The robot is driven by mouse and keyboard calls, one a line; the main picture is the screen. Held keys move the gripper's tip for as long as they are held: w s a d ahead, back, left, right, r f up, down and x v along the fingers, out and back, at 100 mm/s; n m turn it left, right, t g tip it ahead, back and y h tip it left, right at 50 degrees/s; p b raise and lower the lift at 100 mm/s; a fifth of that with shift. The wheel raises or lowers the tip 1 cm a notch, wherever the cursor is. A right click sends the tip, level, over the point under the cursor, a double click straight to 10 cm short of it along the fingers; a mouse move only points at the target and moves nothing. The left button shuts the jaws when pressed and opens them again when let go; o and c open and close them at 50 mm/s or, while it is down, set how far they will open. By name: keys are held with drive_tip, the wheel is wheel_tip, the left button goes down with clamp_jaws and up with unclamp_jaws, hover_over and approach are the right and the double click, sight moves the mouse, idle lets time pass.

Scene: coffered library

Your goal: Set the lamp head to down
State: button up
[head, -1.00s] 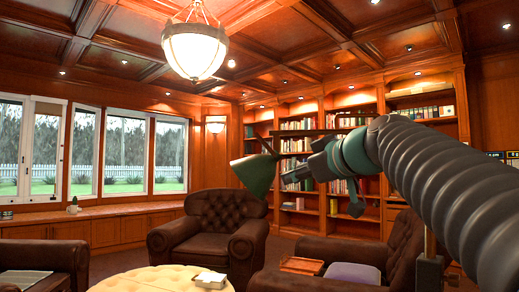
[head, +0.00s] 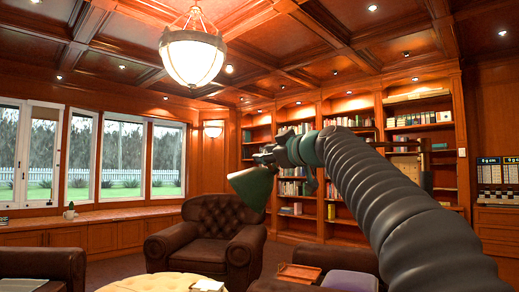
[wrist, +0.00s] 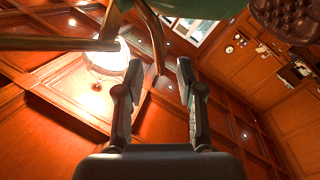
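The lamp head is a dark green cone-shaped shade (head: 252,188), in the middle of the head view. It is tilted, its wide rim toward the lower left and its narrow end toward the upper right. Part of the green shade (wrist: 195,5) also shows at the top edge of the wrist view, with brass-coloured lamp rods (wrist: 45,43) at the upper left. My gripper (head: 268,155) is just above the shade's narrow end in the head view.
A brown leather armchair (head: 208,228) stands behind the lamp. A round cream ottoman (head: 160,283) is at the bottom. A wooden tray (head: 298,273) lies at the lower right of centre. Bookshelves (head: 300,208) line the back wall, and a pendant light (head: 192,58) hangs from the ceiling.

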drive_tip(key=shift+p+x, duration=0.5)
drive_tip(key=shift+x, duration=1.4)
drive_tip(key=shift+c, duration=0.2)
clamp_jaws()
